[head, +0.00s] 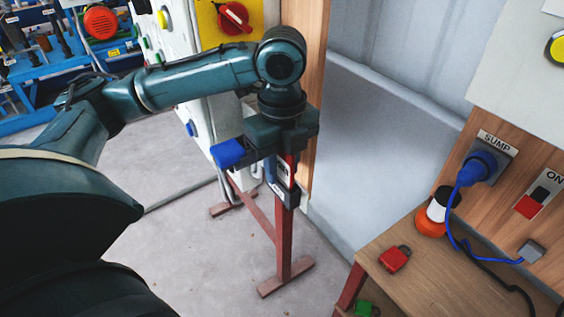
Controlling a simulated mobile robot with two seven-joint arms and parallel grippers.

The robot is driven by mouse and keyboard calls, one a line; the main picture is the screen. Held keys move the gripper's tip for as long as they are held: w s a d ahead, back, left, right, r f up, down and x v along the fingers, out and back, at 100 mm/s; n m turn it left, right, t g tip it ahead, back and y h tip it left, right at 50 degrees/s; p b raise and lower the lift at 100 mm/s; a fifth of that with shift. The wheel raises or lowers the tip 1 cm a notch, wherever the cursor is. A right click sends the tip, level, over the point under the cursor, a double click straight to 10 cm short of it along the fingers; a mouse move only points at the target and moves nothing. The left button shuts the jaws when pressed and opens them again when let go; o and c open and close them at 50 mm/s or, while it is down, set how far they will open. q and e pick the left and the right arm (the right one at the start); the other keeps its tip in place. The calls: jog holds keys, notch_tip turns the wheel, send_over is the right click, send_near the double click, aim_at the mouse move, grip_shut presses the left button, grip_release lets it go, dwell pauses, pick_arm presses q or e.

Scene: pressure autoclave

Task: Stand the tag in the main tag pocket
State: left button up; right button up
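My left gripper (278,174) points down in the middle of the head view, in front of the wooden post at the panel's edge. A small red and white piece, which looks like the tag (284,168), shows right at its fingers. Just below is a small dark holder that looks like the tag pocket (286,196). The hand hides much of the tag and pocket. I cannot tell whether the fingers grip the tag or how far it sits in the pocket. My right gripper is out of view.
A control panel with a red rotary switch (234,17) stands behind my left arm. At right, a wooden bench (421,283) holds a red padlock (395,258). A blue plug (478,167) sits in the SUMP socket. Open floor (180,255) lies at left.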

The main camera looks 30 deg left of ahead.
pick_arm(q)
notch_tip(320, 180, up, 12)
jog(key=shift+f+p, duration=0.25)
jog(key=shift+p, duration=0.75)
jog(key=shift+r, duration=0.45)
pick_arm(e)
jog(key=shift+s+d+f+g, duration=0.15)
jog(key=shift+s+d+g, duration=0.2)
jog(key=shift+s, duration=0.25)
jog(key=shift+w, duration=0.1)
